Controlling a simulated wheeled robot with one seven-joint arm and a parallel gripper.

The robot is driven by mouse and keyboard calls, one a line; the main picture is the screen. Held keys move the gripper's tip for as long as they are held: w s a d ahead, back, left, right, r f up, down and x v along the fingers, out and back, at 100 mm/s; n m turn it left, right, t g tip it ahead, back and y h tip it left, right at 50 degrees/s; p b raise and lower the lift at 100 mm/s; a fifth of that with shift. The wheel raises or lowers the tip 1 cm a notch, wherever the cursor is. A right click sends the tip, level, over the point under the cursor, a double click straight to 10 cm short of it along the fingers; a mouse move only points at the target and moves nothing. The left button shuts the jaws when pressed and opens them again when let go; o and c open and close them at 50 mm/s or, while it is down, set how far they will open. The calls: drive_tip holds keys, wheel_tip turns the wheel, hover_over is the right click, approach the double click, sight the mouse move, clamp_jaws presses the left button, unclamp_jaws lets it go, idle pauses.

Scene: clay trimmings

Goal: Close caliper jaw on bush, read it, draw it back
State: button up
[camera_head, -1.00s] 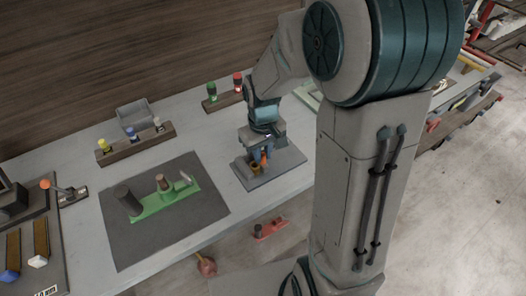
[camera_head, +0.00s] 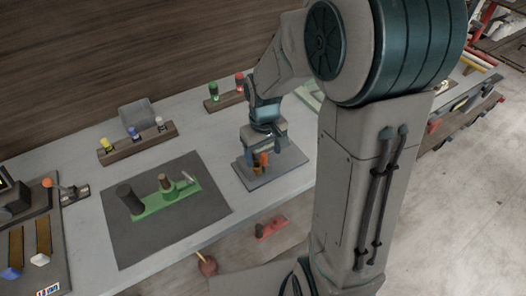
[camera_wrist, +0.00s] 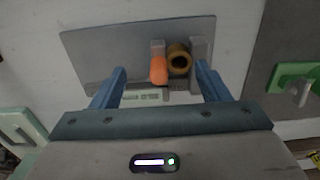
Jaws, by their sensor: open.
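The caliper is a grey plate (camera_wrist: 95,55) with two upright grey jaws; it also shows in the head view (camera_head: 285,172). The brass bush (camera_wrist: 180,60), a hollow ring, stands between the fixed right jaw (camera_wrist: 200,48) and the left jaw (camera_wrist: 157,46). An orange handle (camera_wrist: 158,71) stands in front of the left jaw. A pale readout (camera_wrist: 143,95) lies nearer; its digits are too small to read. My gripper (camera_wrist: 161,72) is open, its blue fingers left and right of the handle and bush, touching neither visibly. In the head view it hangs over the plate (camera_head: 262,152).
A dark mat (camera_head: 190,225) with a green fixture (camera_head: 155,206) lies left of the caliper. Racks with coloured knobs (camera_head: 140,142) stand at the back. The orange-knobbed lever (camera_head: 68,190) is at far left. The table's front edge is close to the plate.

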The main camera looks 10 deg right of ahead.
drive_tip(key=shift+r+p, duration=2.8)
drive_tip(key=shift+r, duration=1.05)
drive_tip(key=s+d+r+m+t, duration=0.2)
drive_tip(key=s+r+m+t, duration=0.1)
drive_tip(key=s+r, duration=0.7)
drive_tip(key=s, duration=0.3)
drive_tip(key=shift+s+d+r+m, duration=0.25)
drive_tip(key=shift+d+r+m, duration=0.05)
drive_tip(key=shift+d+r, duration=0.05)
